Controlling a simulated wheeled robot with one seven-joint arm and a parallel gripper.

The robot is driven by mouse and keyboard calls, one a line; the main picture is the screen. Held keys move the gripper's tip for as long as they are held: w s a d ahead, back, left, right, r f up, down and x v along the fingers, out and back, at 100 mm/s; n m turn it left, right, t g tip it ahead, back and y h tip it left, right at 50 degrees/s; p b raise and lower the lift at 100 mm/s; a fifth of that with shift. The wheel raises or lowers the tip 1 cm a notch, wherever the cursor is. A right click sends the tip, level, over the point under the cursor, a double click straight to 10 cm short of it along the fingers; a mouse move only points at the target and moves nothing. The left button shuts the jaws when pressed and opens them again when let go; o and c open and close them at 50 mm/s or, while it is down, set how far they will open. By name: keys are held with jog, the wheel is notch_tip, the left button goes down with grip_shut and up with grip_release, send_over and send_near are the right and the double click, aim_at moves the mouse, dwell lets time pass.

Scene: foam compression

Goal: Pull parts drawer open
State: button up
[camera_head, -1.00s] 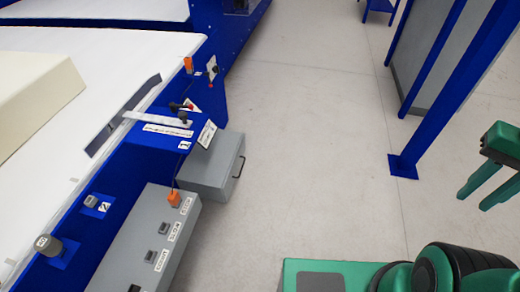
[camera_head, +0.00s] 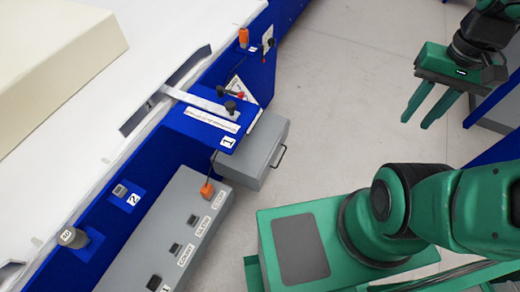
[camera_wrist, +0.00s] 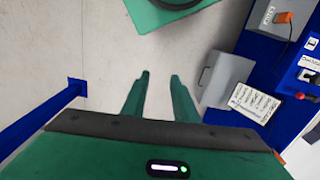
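The parts drawer (camera_head: 258,160) is a grey box with a dark handle (camera_head: 279,156) on its right face, mounted below the blue machine's side. In the wrist view the grey drawer box (camera_wrist: 226,78) shows right of the fingers, its handle (camera_wrist: 205,76) on the left face. I cannot tell whether it is partly open. My gripper (camera_head: 418,120) is up and to the right of the drawer, well apart from it. Its two green fingers are spread with nothing between them; in the wrist view the gripper (camera_wrist: 159,76) shows floor between its tips.
A grey control box (camera_head: 170,235) with buttons and an orange connector sits left of the drawer. The blue machine frame (camera_head: 190,140) carries a lever and a white bed with a cream block (camera_head: 60,55). Pale floor (camera_head: 340,90) lies clear between drawer and gripper.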

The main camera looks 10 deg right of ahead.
jog(key=w+f+h, duration=0.1)
jog(key=w+f, duration=0.8)
jog(key=w, duration=0.3)
jog(key=w+f, duration=1)
jog(key=w, duration=0.3)
jog(key=w+a+f+y, duration=0.1)
jog(key=a+f, duration=0.4)
jog(key=f, duration=0.9)
jog(key=w+a+f+t+y, duration=0.1)
jog(key=w+a+f, duration=0.2)
jog(key=f, duration=1.2)
jog(key=w+a+f+m, duration=0.1)
jog(key=w+a+f, duration=0.1)
jog(key=a+f, duration=0.7)
notch_tip(320, 180, down, 6)
jog(key=shift+a+r+y, duration=0.1)
jog(key=shift+a+y, duration=0.15)
jog(key=shift+y, duration=0.15)
